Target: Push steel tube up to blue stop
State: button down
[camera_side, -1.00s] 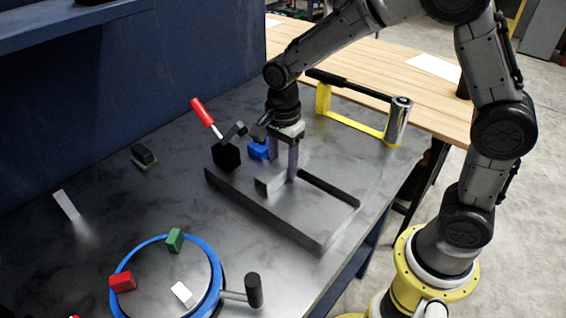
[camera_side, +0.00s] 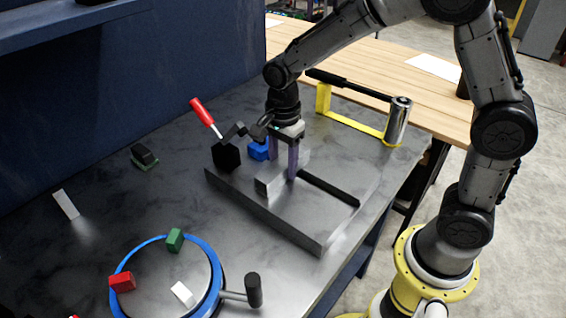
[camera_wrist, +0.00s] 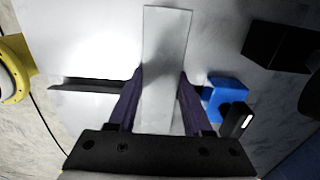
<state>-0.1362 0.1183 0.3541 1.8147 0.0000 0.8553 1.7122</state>
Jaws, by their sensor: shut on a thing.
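The steel tube (camera_side: 268,185) is a light grey rectangular bar lying on the grey plate (camera_side: 310,236). The blue stop (camera_side: 258,151) is a small block at the plate's back left. In the wrist view, the blue stop (camera_wrist: 227,98) lies right of the right finger, with a narrow gap from the tube.
A black rail (camera_side: 330,188) lies along the plate. A black block (camera_side: 226,157) and red-handled clamp (camera_side: 202,112) stand beside the stop. A yellow frame with a metal cylinder (camera_side: 398,121) is behind right. A blue-rimmed round table (camera_side: 214,285) is in front.

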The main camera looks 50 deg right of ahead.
jog(key=shift+w, duration=0.15)
jog(key=shift+w, duration=0.75)
jog(key=shift+w, duration=0.65)
jog(key=shift+w+r, duration=0.1)
jog(key=shift+w, duration=0.15)
dwell(4.6)
jog(key=shift+s, duration=0.25)
dwell(1.4)
